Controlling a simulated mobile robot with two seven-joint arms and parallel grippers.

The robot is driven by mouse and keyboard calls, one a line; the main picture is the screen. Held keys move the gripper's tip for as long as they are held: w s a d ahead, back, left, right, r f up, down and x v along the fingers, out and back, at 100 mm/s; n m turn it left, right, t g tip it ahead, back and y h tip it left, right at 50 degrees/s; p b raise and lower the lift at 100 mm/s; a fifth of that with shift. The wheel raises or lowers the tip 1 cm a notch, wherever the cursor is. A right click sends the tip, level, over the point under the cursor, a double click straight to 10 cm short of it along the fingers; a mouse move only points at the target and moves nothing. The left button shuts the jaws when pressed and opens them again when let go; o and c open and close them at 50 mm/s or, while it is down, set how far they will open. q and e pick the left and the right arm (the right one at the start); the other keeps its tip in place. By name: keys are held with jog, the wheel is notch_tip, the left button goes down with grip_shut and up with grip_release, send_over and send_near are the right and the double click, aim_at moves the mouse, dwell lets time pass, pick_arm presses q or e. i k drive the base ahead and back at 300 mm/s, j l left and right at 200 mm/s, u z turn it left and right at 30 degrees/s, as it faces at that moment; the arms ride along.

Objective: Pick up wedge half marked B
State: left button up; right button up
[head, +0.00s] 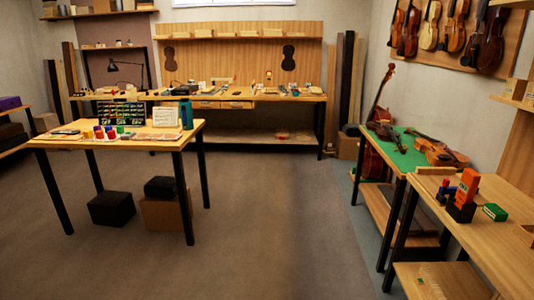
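I cannot make out a wedge half marked B; no letter marking is legible at this distance. Small pale wooden pieces lie on the back workbench (305,98), too small to tell apart. A pale wood piece (436,170) lies at the far end of the right bench (505,238), and I cannot tell what it is. Neither of my grippers is in view.
The left table (60,142) holds small coloured bottles (99,132), a dark rack and a paper sheet. Boxes stand beneath it. A green-topped table (392,148) with violins and the right bench line the right side. The middle floor (285,215) is clear.

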aim_at(209, 88)
jog(key=i, duration=1.4)
jog(key=i+l+u, duration=0.1)
jog(key=i+u, duration=0.2)
jog(key=i, duration=2.55)
jog(key=i+z, duration=0.15)
jog(key=i, duration=0.55)
jog(key=i+j+z, duration=0.1)
jog(key=i, duration=2)
jog(key=i+u, duration=0.35)
jog(key=i, duration=0.25)
jog(key=i+l+u, duration=0.15)
jog(key=i+u, duration=0.25)
jog(key=i, duration=0.2)
jog(key=i+j+u, duration=0.1)
jog(key=i+j, duration=0.2)
jog(key=i, duration=0.2)
jog(key=i+j, duration=0.25)
jog(key=i, duration=0.3)
jog(key=i+j, duration=0.15)
jog(key=j, duration=0.15)
jog(key=i+j+z, duration=0.15)
jog(key=j, duration=0.15)
jog(key=i+j, duration=0.1)
jog(key=j, duration=0.2)
